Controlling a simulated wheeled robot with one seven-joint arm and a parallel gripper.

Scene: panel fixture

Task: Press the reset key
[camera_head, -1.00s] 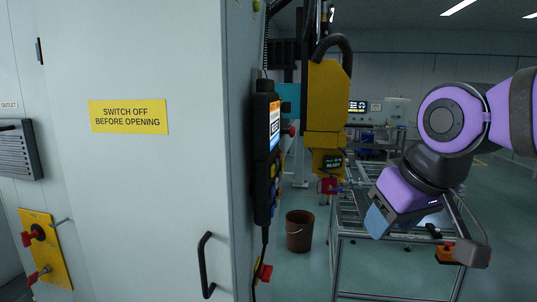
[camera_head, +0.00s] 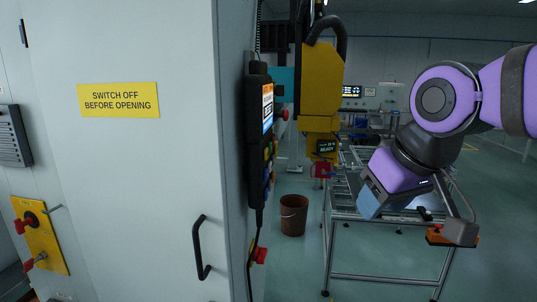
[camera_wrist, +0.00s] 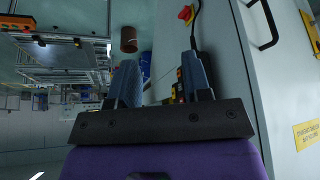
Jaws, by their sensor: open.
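A black hand-held control box (camera_head: 257,140) hangs on the side of the grey cabinet (camera_head: 120,200) in the head view. It has a lit screen (camera_head: 268,108) at its top and coloured keys (camera_head: 269,165) below, seen nearly edge-on. I cannot tell which key is the reset key. My gripper (camera_head: 370,203) is to the right of the box, apart from it and a little lower in the picture. In the wrist view my gripper (camera_wrist: 160,82) is open with nothing between its fingers. The box (camera_wrist: 178,88) is partly hidden behind the right finger there.
A yellow machine head (camera_head: 321,90) hangs between the box and my arm. A metal-framed table (camera_head: 385,278) stands under my gripper. A brown bucket (camera_head: 293,216) is on the floor. The cabinet has a black handle (camera_head: 199,248) and a red knob (camera_head: 259,256) near the box.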

